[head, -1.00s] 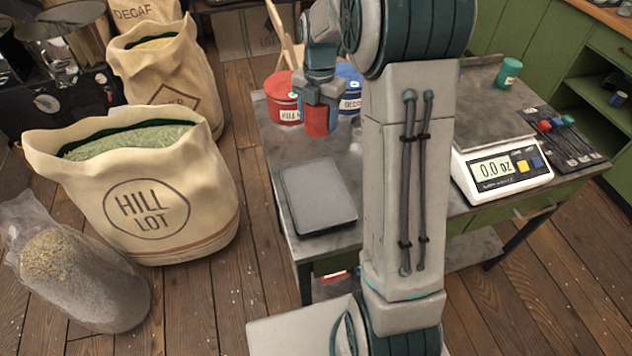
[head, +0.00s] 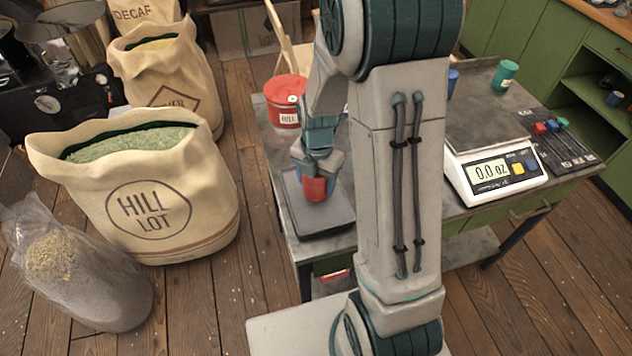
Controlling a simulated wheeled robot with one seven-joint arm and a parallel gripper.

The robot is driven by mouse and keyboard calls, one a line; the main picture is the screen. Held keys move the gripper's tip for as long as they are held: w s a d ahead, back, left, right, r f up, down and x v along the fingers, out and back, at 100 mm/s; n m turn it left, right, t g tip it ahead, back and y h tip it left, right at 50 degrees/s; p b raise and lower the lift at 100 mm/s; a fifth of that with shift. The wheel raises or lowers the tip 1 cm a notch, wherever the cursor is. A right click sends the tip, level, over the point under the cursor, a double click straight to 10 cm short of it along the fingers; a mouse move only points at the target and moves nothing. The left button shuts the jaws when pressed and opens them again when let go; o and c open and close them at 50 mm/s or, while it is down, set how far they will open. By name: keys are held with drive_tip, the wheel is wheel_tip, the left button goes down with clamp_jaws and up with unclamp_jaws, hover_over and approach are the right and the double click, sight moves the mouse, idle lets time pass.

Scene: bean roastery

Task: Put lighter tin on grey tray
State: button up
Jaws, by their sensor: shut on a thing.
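My gripper (head: 316,172) is shut on a small red tin (head: 315,188). The tin is upright over the grey tray (head: 325,222), at the left front of the metal table. I cannot tell whether the tin's base touches the tray. A green tin (head: 504,74) stands at the far right of the table. A blue tin (head: 453,80) shows partly beside my arm. The scale (head: 494,174) at the right reads 0.0 oz, and its pan looks empty.
A larger red canister (head: 285,100) stands behind the tray at the table's left edge. A Hill Lot sack (head: 148,205) stands on the floor at left. My arm hides the table's middle.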

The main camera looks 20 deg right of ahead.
drive_tip(key=shift+f, duration=0.95)
drive_tip(key=shift+f, duration=0.2)
drive_tip(key=o, duration=1.1)
drive_tip(key=shift+r, duration=0.15)
